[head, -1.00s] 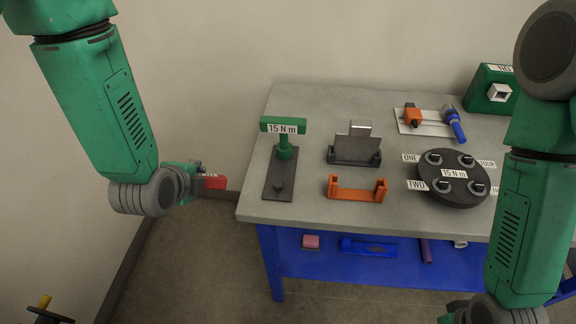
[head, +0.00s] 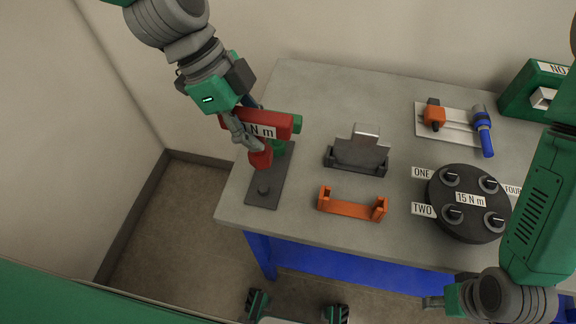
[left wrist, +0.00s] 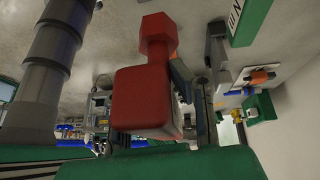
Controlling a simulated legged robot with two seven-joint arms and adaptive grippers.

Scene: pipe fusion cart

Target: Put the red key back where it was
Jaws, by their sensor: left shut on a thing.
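My left gripper (head: 246,134) is shut on the red key (head: 282,122), a T-shaped tool with a label ending in "N m", partly hidden by the fingers. Its red lower end (head: 260,158) points down above the dark key stand (head: 268,200). A gap to the stand cannot be judged. The stand's front peg (head: 264,190) shows uncovered. The green key (head: 297,123) is at the stand's rear, mostly hidden behind the red one. The red key also fills the middle of the left wrist view (left wrist: 145,95). My right gripper (head: 436,302) is low at right; its fingers are unclear.
On the grey table (head: 310,85) stand a dark holder with a metal plate (head: 360,148), an orange bracket (head: 351,207), a round black dial unit (head: 465,230), a white board with orange and blue parts (head: 455,120) and a green box (head: 535,92).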

